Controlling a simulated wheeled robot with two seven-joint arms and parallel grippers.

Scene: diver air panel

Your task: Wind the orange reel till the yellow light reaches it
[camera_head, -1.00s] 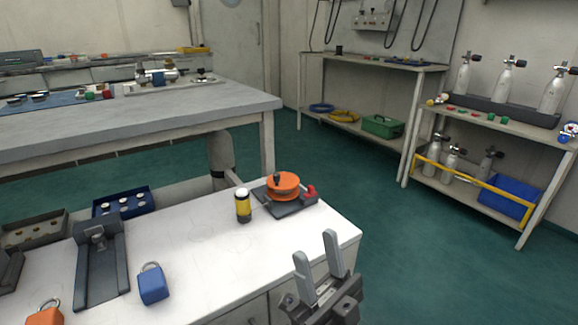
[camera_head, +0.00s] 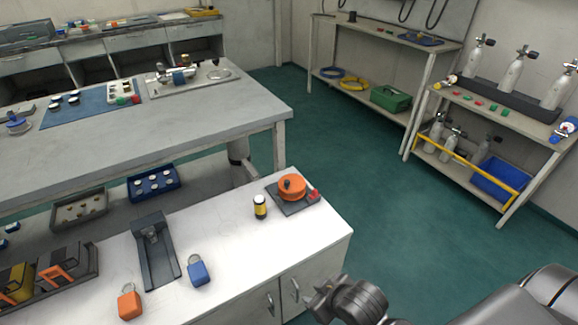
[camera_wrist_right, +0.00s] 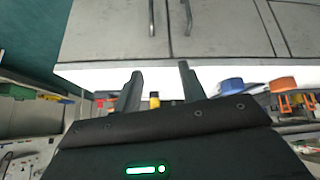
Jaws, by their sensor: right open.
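The orange reel (camera_head: 292,187) sits on a dark base with a red part at its right, near the far right corner of the white counter (camera_head: 228,232). A dark knob stands on top of the reel. The yellow light (camera_head: 260,206), a small upright cylinder with black bands, stands left of the reel, apart from it. My left gripper is out of view.
A blue padlock (camera_head: 198,272), an orange padlock (camera_head: 130,304) and a dark stand (camera_head: 155,254) are on the counter's left part. Cabinet doors with handles (camera_head: 270,303) are close to my right gripper. Green floor is free right of the counter.

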